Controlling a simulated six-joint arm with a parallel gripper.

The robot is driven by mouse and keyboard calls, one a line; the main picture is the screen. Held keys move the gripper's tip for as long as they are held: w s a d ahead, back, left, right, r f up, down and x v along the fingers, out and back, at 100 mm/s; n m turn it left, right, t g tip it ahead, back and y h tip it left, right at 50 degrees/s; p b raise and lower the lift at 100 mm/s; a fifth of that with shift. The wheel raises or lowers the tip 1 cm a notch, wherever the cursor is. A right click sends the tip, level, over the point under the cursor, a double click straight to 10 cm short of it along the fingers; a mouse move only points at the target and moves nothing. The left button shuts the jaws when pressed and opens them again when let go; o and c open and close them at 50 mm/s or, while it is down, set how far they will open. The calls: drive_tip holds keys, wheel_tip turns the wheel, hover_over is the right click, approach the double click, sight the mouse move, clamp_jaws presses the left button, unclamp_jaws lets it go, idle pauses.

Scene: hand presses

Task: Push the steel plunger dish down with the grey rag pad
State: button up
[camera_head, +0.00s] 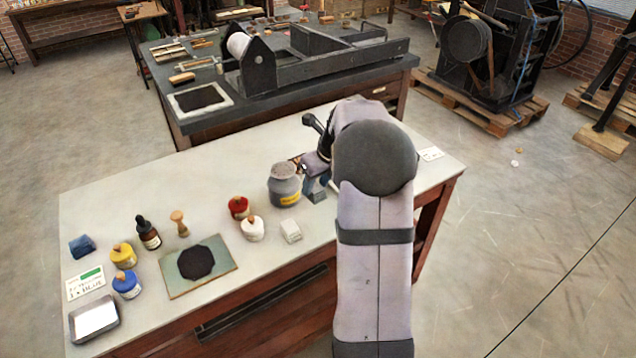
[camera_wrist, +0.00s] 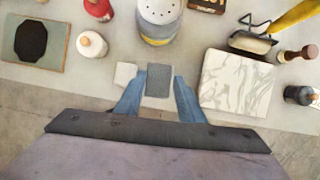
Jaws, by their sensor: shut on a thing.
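The plunger can (camera_head: 284,190) is a squat grey pot with a yellow label, standing upright on the pale bench. Its steel plunger dish (camera_head: 284,169) is on top; in the wrist view the dish (camera_wrist: 158,9) shows small holes and is cut by the top edge. My gripper (camera_wrist: 158,90) has blue fingers, shut on the grey rag pad (camera_wrist: 159,79), a small dark grey block. In the head view my gripper (camera_head: 315,186) is just right of the can, partly hidden by my arm. The pad appears apart from the dish.
A white block (camera_wrist: 125,74) is close left of the pad. A marble slab (camera_wrist: 236,80) and a roller (camera_wrist: 252,42) lie to the right. Red (camera_head: 238,207) and white (camera_head: 252,228) bottles and an ink slab (camera_head: 168,290) stand left of the can.

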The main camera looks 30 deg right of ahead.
drive_tip(key=w+a+r+n+p, duration=0.15)
drive_tip(key=a+p, duration=0.45)
drive_tip(key=p, duration=0.8)
drive_tip(key=w+d+r+m+p, duration=0.1)
drive_tip(key=w+r+p, duration=0.1)
drive_tip(key=w, duration=0.4)
drive_tip(key=w+d+r+p, duration=0.2)
drive_tip(key=w+r, duration=0.2)
drive_tip(key=w, duration=0.2)
drive_tip(key=shift+w+d+m, duration=0.15)
drive_tip(key=shift+d+m, duration=0.05)
drive_tip(key=shift+m, duration=0.15)
drive_tip(key=shift+r, duration=0.15)
drive_tip(key=shift+f+b, duration=2.35)
drive_tip(key=shift+f, duration=0.7)
